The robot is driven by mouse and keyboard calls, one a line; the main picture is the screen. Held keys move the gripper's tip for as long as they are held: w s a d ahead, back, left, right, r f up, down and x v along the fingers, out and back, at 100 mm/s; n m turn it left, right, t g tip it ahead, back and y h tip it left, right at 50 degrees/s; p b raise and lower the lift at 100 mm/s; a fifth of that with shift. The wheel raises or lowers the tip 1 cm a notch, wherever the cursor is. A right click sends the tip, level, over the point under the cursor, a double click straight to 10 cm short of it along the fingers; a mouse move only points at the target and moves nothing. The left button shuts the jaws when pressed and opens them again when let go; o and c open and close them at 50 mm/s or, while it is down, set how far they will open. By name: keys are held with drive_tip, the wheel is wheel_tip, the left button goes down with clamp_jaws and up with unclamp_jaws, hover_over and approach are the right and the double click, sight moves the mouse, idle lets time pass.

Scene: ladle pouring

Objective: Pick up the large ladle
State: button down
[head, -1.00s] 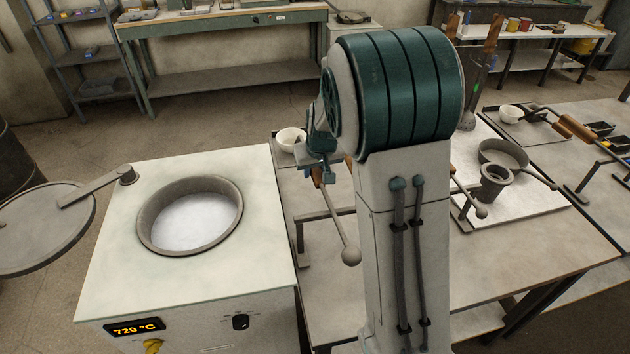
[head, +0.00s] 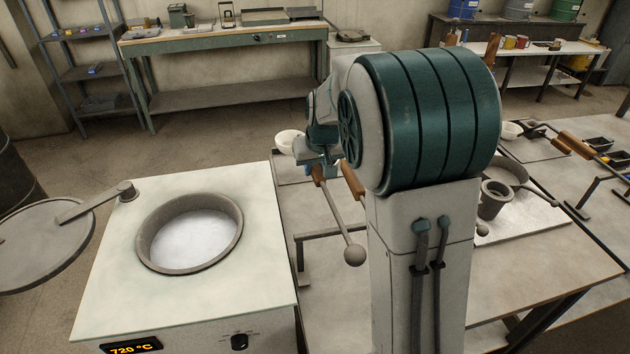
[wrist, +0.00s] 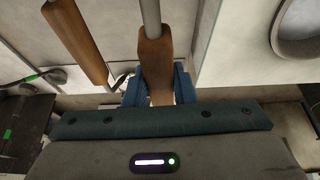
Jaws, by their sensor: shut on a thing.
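My gripper (head: 317,166) is shut on the wooden handle of a ladle (head: 335,215). In the head view its metal shaft slopes down to the right to a rounded grey head (head: 354,256) above the bench. In the wrist view my gripper's blue fingers (wrist: 158,90) stand on both sides of the ladle's handle (wrist: 153,50), with the metal shaft beyond. A second wooden handle (head: 352,181) is close by to the right; in the wrist view it (wrist: 76,42) is to the left, apart from my fingers. My arm hides part of the bench.
The furnace (head: 110,260) with its round open pot (head: 150,240) stands at the left, showing 720 °C. A metal rack (head: 330,232) is on the bench. A white bowl (head: 288,141) stands behind my gripper. A grey crucible (head: 492,203) sits at the right.

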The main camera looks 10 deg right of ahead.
wheel_tip(320, 180, up, 12)
idle(0.4)
drive_tip(key=shift+s+f, duration=0.1)
